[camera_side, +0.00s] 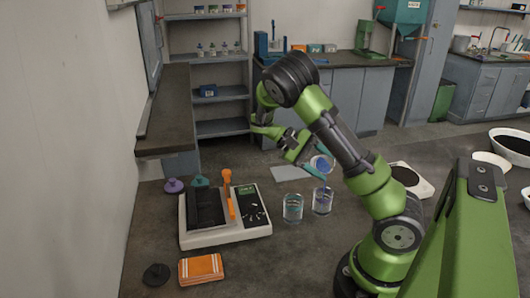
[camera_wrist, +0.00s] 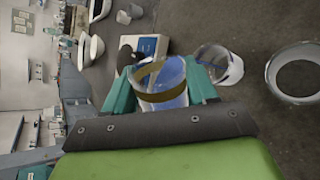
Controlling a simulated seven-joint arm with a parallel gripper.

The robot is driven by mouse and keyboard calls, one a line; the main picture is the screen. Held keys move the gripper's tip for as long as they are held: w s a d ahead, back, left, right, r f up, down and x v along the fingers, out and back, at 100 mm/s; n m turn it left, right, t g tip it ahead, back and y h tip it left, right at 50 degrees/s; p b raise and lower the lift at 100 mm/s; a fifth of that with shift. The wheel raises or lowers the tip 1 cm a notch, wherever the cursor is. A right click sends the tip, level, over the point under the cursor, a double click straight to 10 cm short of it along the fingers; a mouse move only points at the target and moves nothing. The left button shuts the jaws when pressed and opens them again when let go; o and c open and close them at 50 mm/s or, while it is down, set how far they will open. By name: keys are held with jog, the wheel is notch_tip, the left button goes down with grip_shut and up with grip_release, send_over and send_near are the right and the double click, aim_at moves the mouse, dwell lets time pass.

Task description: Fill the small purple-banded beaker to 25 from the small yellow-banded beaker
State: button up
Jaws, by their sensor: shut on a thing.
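My gripper (camera_side: 318,164) is shut on a small beaker (camera_side: 323,162), held in the air above the counter. In the wrist view my gripper (camera_wrist: 161,88) has its teal fingers on both sides of this yellow-banded beaker (camera_wrist: 160,72), which holds blue liquid. The beaker looks tilted. A clear beaker with a blue-purple band (camera_side: 322,201) stands upright on the counter just below it. It seems to be the beaker (camera_wrist: 220,65) right beside the held one in the wrist view. Its level and marks are too small to read. No stream of liquid can be made out.
A teal-banded beaker (camera_side: 292,209) stands close to the left of the purple-banded one. A white device with a dark tray (camera_side: 240,231) and an orange-handled tool (camera_side: 228,195) is further left. An orange pad (camera_side: 201,269) lies in front. White bowls (camera_side: 513,146) are at the right.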

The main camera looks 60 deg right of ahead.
jog(key=shift+a+r+m+t+h+p, duration=0.1)
jog(key=shift+r+m+t+h+p, duration=0.15)
jog(key=shift+m+t+p, duration=0.2)
dwell(2.3)
